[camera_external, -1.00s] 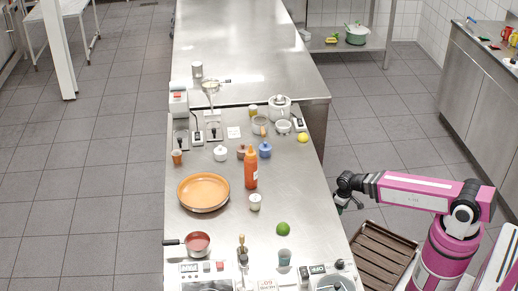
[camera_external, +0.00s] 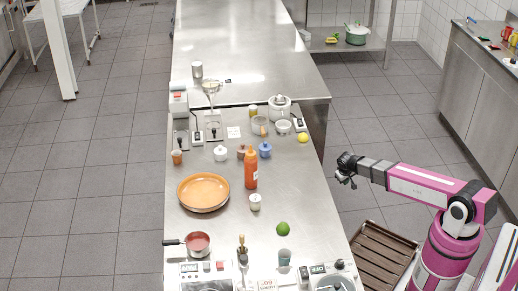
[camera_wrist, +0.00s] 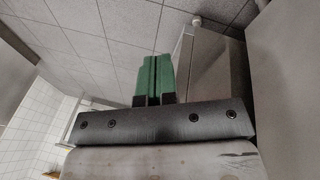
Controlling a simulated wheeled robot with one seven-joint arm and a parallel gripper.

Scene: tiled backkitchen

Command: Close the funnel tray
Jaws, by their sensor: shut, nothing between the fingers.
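My gripper (camera_external: 343,175) is in the air just right of the steel counter's right edge, at the end of the pink and white arm. In the wrist view its green fingers (camera_wrist: 153,78) are pressed together with nothing between them. No part is clearly recognisable as the funnel tray. A pale funnel-like vessel (camera_external: 211,87) stands at the back left of the near counter, far from my gripper. A brown ribbed tray (camera_external: 375,258) lies low at the right of the counter, below my gripper; I cannot tell whether it is the funnel tray.
The steel counter (camera_external: 225,245) holds an orange pan (camera_external: 203,192), a red sauce bottle (camera_external: 250,170), a lime (camera_external: 283,229), a red saucepan (camera_external: 197,243) and several small jars. Tiled floor (camera_external: 365,120) is clear beyond my gripper. A steel cabinet (camera_external: 480,80) stands at the far right.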

